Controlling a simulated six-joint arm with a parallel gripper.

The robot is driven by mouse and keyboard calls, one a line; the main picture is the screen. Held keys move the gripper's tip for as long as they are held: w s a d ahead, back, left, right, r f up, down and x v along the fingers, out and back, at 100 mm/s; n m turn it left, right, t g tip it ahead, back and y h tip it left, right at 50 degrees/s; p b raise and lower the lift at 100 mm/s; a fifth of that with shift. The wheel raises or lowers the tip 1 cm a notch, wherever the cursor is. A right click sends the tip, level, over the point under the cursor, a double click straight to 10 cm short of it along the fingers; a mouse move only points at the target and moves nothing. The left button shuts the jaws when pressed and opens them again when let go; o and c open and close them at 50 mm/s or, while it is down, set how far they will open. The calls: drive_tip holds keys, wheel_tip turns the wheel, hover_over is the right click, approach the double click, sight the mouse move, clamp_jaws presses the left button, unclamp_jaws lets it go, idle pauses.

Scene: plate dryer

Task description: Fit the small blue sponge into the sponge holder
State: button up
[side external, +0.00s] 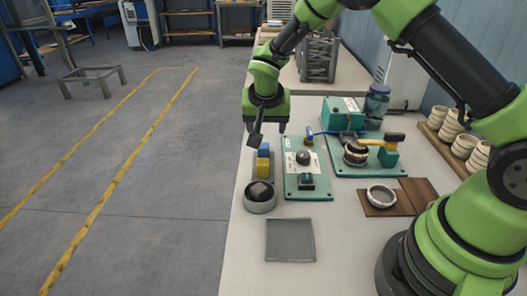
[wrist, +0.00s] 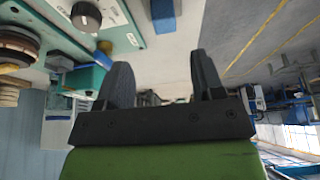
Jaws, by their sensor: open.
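A small blue sponge (side external: 264,148) shows in the side view, just behind a yellow block (side external: 263,168) near the table's left edge. Both appear to be in or on a narrow grey base; I cannot tell if this is the sponge holder. My gripper (side external: 268,133) is open, above and slightly behind the blue sponge, apart from it as far as I can tell. In the wrist view, my two dark fingers (wrist: 162,78) are spread with nothing between them. A blue block (wrist: 163,16), likely the sponge, shows beyond the fingertips at the top.
A grey round bowl (side external: 260,203) with a dark block stands in front of the yellow block. A green control board (side external: 293,181) lies to the right, and a green machine (side external: 342,113) stands behind. A flat grey tray (side external: 290,241) lies in front. Bare table surrounds the tray.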

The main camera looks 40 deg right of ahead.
sight(263, 145)
drive_tip(key=x, duration=0.3)
drive_tip(key=shift+d+f, duration=0.1)
drive_tip(key=shift+f, duration=0.25)
drive_tip(key=shift+w+a+x, duration=0.15)
drive_tip(key=shift+x, duration=1.25)
drive_tip(key=shift+w+a+x, duration=0.1)
drive_tip(key=shift+w+x, duration=0.1)
drive_tip(key=shift+x, duration=1.2)
drive_tip(key=c, duration=1.1)
drive_tip(key=shift+o, duration=0.2)
wheel_tip(263, 145, up, 10)
drive_tip(key=shift+f, duration=0.1)
drive_tip(key=s+d+r, duration=0.2)
drive_tip(key=s+d, duration=0.4)
drive_tip(key=d, duration=0.4)
drive_tip(key=s+d+r, duration=0.1)
drive_tip(key=s+d, duration=0.5)
drive_tip(key=d, duration=0.4)
drive_tip(key=f, duration=0.2)
drive_tip(key=s+f, duration=0.1)
drive_tip(key=f, duration=0.1)
drive_tip(key=shift+d+f, duration=0.25)
drive_tip(key=shift+f, duration=0.15)
drive_tip(key=shift+w+f, duration=0.1)
drive_tip(key=shift+f, duration=2.2)
